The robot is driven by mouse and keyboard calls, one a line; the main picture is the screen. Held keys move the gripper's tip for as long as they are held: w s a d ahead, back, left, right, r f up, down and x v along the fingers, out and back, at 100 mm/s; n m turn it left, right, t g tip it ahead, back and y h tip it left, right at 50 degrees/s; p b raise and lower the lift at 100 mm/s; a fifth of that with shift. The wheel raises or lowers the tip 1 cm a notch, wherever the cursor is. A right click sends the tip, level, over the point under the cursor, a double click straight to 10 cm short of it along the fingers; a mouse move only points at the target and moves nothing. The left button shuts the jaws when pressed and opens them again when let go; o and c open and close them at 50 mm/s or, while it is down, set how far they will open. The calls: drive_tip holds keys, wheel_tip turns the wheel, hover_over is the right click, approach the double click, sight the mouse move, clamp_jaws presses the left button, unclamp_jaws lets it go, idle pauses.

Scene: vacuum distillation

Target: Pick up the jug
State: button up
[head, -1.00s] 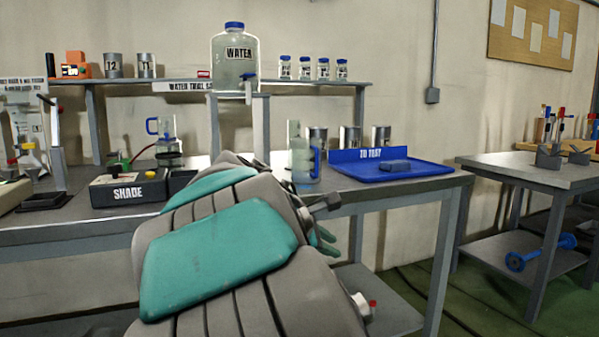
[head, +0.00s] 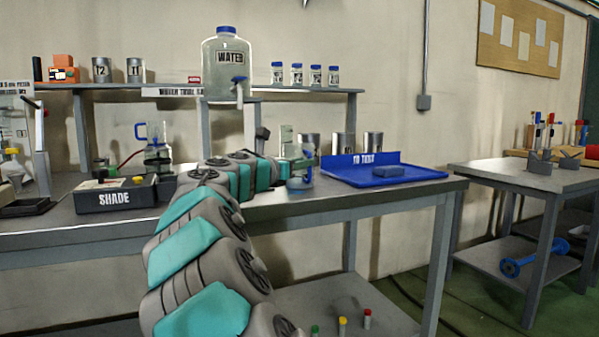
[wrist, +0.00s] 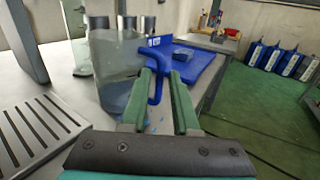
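The clear jug (head: 286,137) with a blue handle stands on the workbench (head: 400,197), left of the blue tray. In the wrist view the jug (wrist: 112,62) is large, just left of my gripper, with pale liquid in its lower part. My gripper (wrist: 165,78) is open. Its two green fingers lie on either side of the blue handle (wrist: 157,82), with a gap visible between them. I cannot tell whether either finger touches the handle. In the head view my gripper (head: 288,171) is at the jug and partly covers its lower part.
A blue "to test" tray (head: 425,174) holds a blue block (head: 390,170). Metal cans (head: 344,145) stand behind. A second blue-handled vessel (head: 158,148) and the SHADE box (head: 115,197) are to the left. The water container (head: 228,68) stands on a raised stand. A slotted grate (wrist: 35,125) lies left in the wrist view.

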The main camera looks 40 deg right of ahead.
drive_tip(key=x, duration=0.4)
drive_tip(key=shift+f, duration=0.15)
clamp_jaws()
idle(1.2)
